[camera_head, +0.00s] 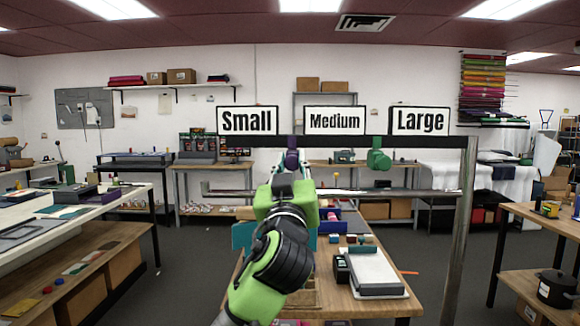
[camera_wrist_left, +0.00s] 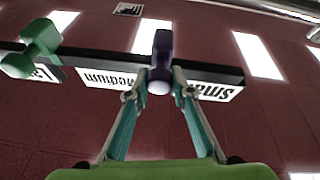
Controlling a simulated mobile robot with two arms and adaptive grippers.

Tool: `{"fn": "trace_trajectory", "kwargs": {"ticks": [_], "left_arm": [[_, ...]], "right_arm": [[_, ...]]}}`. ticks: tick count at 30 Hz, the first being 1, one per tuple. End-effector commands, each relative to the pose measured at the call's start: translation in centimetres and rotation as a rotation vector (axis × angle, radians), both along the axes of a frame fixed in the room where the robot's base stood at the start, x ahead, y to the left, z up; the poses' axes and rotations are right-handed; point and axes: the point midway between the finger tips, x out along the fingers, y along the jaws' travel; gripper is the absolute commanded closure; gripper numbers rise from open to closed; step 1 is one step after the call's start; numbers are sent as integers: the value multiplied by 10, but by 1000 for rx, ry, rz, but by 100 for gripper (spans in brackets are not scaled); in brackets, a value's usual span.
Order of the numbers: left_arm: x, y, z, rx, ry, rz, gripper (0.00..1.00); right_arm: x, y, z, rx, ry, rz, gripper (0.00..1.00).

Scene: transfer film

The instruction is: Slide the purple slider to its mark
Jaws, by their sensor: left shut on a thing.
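The purple slider (camera_head: 291,155) hangs from the dark rail (camera_head: 345,142). It sits between the Small sign (camera_head: 247,121) and the Medium sign (camera_head: 335,121), near the Medium sign's left edge. My left gripper (camera_head: 291,172) is raised in front of the rail and shut on the slider's lower part. In the left wrist view, the two fingertips (camera_wrist_left: 157,92) stand on either side of the purple slider (camera_wrist_left: 161,62). The green slider (camera_head: 379,156) hangs farther right, between the Medium and Large (camera_head: 419,121) signs. My right gripper is not in view.
A metal post (camera_head: 462,220) holds up the rail's right end. Below stands a wooden table with a grey-white tray (camera_head: 375,272) and small items. Side tables stand left and right. Along the rail, the stretch between the purple and green sliders is clear.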

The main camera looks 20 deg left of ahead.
Motion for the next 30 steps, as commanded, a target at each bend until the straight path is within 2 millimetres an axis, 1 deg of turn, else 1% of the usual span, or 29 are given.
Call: {"fn": "trace_trajectory", "kwargs": {"ticks": [2, 3, 4, 5, 14, 17, 20, 30], "left_arm": [[0, 0, 0, 3, 1, 0, 100], [0, 0, 0, 3, 1, 0, 73], [0, 0, 0, 3, 1, 0, 65], [0, 0, 0, 3, 1, 0, 61], [0, 0, 0, 2, 1, 0, 61], [-4, -2, -2, 2, 1, -2, 61], [-14, -5, -7, 1, 2, -4, 61], [-78, -20, -34, 0, 1, -3, 61]], "right_arm": [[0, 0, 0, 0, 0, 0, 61], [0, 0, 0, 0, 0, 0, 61], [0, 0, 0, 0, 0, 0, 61], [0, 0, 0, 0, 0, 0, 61], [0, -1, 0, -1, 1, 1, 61], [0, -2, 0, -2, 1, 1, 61], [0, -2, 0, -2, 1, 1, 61], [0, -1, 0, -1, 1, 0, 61]]}}
